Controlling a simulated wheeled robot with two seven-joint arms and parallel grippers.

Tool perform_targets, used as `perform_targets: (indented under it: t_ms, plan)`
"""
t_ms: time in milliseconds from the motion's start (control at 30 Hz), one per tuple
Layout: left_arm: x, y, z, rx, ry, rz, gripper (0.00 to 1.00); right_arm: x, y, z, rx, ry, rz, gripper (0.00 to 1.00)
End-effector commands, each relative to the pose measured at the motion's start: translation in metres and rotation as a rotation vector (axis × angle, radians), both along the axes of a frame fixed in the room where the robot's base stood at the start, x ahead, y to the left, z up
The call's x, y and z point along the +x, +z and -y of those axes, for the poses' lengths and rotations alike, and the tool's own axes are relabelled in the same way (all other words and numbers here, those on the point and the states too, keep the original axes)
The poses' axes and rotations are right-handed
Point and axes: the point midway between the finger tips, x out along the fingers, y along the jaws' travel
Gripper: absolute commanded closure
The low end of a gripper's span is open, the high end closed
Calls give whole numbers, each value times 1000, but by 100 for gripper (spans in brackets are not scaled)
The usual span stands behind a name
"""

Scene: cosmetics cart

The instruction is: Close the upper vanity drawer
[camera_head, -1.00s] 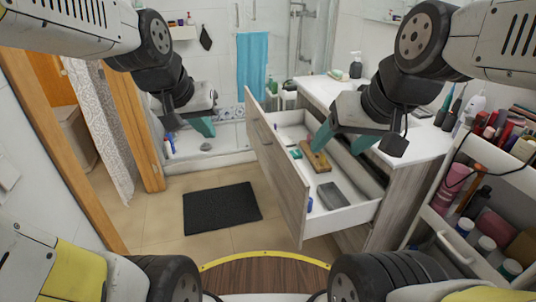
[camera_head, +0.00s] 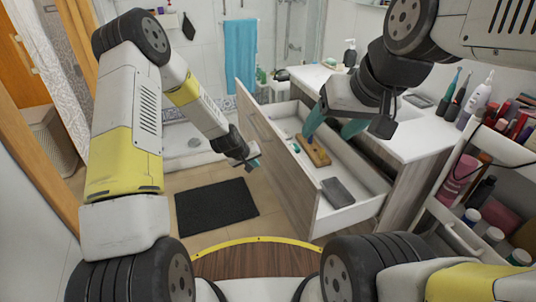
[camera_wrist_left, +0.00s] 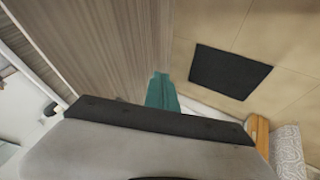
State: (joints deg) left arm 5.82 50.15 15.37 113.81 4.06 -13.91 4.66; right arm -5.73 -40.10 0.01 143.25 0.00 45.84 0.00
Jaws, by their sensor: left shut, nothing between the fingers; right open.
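The upper vanity drawer (camera_head: 290,188) is pulled far out, with a wood-grain front and white inside. A wooden block (camera_head: 313,150), a grey box (camera_head: 337,192) and small items lie in it. My left gripper (camera_head: 256,163) is shut and empty, just outside the drawer front; whether it touches cannot be told. In the left wrist view its teal fingertips (camera_wrist_left: 161,92) are beside the wood-grain panel (camera_wrist_left: 105,40). My right gripper (camera_head: 333,126) is open above the drawer, with its fingers apart; the vanity's body is partly hidden behind that arm.
The white countertop (camera_head: 405,140) holds bottles and toothbrushes. A white cart (camera_head: 459,237) with cosmetics stands close at the right. A dark mat (camera_head: 216,207) lies on the floor left of the drawer, with open floor around it. A blue towel (camera_head: 240,57) hangs behind.

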Motion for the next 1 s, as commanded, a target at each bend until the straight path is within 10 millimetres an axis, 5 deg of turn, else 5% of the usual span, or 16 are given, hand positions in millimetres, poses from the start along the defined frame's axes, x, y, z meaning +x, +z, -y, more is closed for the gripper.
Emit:
perform_targets:
  t_ms: [267,700,1000]
  plan:
    - [7,-29,9,-17,16,-5,100,0,0,0,0,0,0,35]
    - [51,-99,39,-15,15,-5,100,0,0,0,0,0,0,35]
    - [62,-98,73,-14,14,-4,100,0,0,0,0,0,0,35]
